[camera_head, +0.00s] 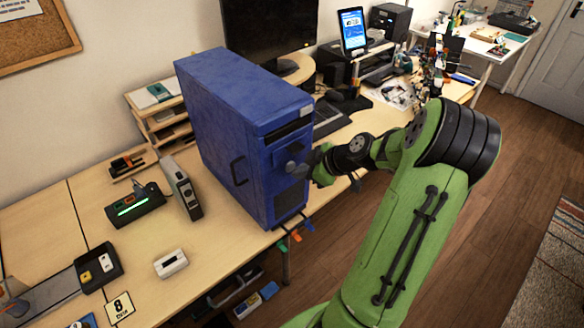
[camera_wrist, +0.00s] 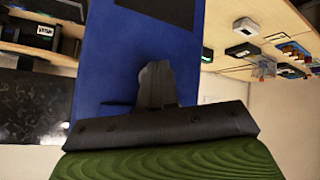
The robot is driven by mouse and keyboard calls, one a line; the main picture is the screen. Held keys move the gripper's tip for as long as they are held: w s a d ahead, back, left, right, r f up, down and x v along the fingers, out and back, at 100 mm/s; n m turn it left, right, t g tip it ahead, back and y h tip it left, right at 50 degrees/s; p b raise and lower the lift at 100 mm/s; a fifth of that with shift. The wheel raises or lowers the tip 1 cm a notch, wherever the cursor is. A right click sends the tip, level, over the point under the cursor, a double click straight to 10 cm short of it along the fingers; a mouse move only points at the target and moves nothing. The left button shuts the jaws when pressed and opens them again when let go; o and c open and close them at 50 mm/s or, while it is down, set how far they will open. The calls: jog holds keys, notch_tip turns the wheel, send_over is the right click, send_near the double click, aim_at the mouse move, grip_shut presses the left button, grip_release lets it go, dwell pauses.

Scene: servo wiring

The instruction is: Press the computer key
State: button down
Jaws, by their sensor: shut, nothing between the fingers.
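The blue computer tower (camera_head: 235,115) stands upright on the wooden desk, its front panel facing right and toward me. In the wrist view its blue surface (camera_wrist: 115,55) fills the middle, with a dark panel at the top. My gripper (camera_head: 292,168) is shut and empty, at the tower's front panel. In the wrist view the closed fingers (camera_wrist: 157,72) point at the blue face. I cannot tell whether they touch it. No separate key shows clearly; the gripper may hide part of the panel.
A monitor (camera_head: 268,28) and a keyboard (camera_head: 328,117) sit behind the tower. A grey box (camera_head: 181,188), a device with a green light (camera_head: 135,205) and a white block (camera_head: 171,263) lie left of it. Colored clips (camera_head: 295,236) sit at the desk's front edge.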

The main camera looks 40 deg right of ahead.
jog(key=shift+w, duration=0.35)
dwell(0.3)
jog(key=shift+s+b, duration=0.4)
jog(key=shift+s, duration=0.1)
jog(key=s+b, duration=0.1)
jog(key=s, duration=0.5)
jog(key=shift+b, duration=0.4)
